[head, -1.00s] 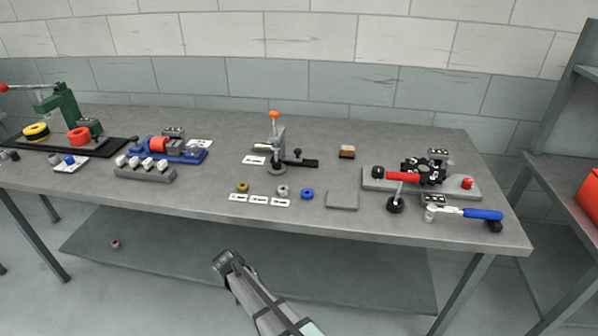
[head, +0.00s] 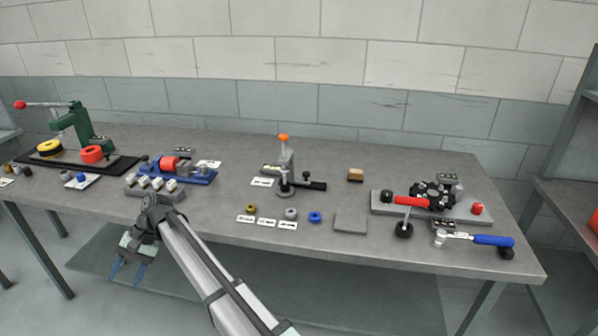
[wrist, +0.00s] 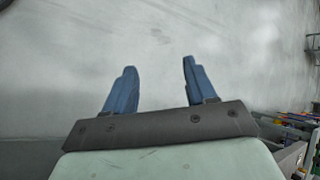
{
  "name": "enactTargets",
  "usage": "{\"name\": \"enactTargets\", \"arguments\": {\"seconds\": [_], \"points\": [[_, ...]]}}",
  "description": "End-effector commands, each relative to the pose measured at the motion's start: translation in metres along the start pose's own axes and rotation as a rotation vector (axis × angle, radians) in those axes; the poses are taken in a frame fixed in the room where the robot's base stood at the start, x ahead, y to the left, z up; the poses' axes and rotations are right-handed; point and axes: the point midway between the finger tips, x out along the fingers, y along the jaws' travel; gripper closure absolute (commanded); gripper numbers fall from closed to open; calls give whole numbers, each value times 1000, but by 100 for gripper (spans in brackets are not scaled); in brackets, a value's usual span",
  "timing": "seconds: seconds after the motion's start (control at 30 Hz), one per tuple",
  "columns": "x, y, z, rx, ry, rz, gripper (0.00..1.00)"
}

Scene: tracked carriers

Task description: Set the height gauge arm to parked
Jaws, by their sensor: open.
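The height gauge (head: 290,160) stands at the middle of the workbench in the head view. It has an orange knob on top of a grey post, and a dark arm (head: 312,185) reaches out to the right low down. A small label lies at its left. The arm's exact setting is too small to tell. My gripper (head: 128,283) hangs at the front left, below the bench's front edge, well away from the gauge. Its two blue fingers are apart with nothing between them, and they also show in the wrist view (wrist: 157,88) over bare grey floor.
The bench (head: 290,238) carries a green press (head: 85,125) at the left, a blue fixture (head: 185,172) and a grey fixture with a red-handled lever (head: 410,201) at the right. Small rings and labels lie before the gauge. Shelving stands at the far right.

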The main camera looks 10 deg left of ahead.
Motion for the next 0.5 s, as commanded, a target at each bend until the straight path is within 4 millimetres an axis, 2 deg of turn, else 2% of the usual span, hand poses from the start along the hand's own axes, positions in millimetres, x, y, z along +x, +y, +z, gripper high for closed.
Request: {"name": "enactTargets", "arguments": {"seconds": [0.07, 0.17, 0.37, 0.5], "points": [[-19, -13, 2, -23, -4, -36, 44], [-50, -15, -2, -55, 19, -65, 44], [-106, 8, -19, -111, 106, -65, 44], [-153, 37, -34, -148, 192, -39, 44]]}}
